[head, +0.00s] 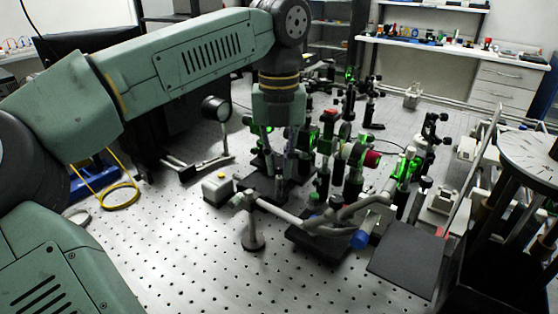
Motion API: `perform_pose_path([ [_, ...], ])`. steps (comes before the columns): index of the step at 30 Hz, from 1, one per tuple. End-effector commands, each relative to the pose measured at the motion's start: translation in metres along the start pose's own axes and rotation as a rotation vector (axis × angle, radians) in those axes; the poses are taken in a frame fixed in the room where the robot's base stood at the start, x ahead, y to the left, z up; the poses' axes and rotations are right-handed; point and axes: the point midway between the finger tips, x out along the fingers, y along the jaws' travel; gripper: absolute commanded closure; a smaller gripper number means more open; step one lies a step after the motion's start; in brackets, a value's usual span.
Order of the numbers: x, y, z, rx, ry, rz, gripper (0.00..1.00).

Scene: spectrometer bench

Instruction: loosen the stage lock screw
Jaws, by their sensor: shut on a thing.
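My gripper (279,168) points straight down among the optical mounts near the middle of the head view. Its fingers are narrow and dark here and look closed together on something small, low over a dark stage base (262,187). The stage lock screw is too small and too hidden by the fingers to make out clearly. I cannot see how far it is turned.
Posts and mounts with green-lit optics (325,160) crowd close on the right. A grey bent tube (330,222) on a post (253,230) lies in front. The perforated bench is clear at front left.

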Motion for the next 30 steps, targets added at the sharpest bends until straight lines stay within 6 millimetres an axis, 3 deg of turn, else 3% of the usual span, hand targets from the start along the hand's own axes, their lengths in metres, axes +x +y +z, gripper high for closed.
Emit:
perform_pose_path([
  [12,0.0003,0.0001,-0.001,-0.267,0.003,0.002,1.0],
  [30,0.0005,-0.0001,-0.0009,-0.341,0.003,0.001,1.0],
])
